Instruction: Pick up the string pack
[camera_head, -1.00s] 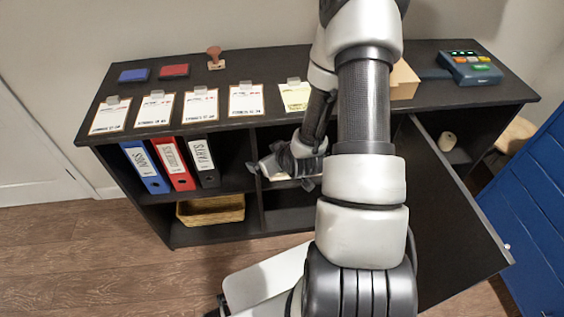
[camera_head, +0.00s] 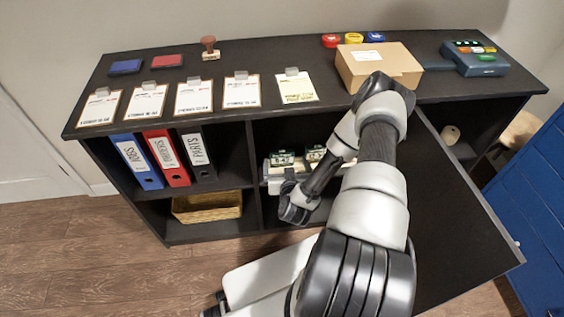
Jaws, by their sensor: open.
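Small green and white packs stand in the middle compartment of the dark shelf unit: one pack (camera_head: 283,158) on the left and another (camera_head: 315,153) to its right. They look like string packs, but their labels are too small to read. They sit at a light grey holder (camera_head: 274,182), partly hidden by my arm. My gripper (camera_head: 293,210) is in front of that compartment, below and in front of the packs, pointing down and away from them. Its fingers are hard to make out; it is open and nothing shows in it.
The shelf top (camera_head: 290,65) carries clipboards, stamp pads, a stamp, a cardboard box (camera_head: 378,65), coloured tins and a card terminal (camera_head: 474,58). Binders (camera_head: 166,158) and a basket (camera_head: 207,206) fill the left compartments. An open dark door (camera_head: 455,215) stands right of my arm.

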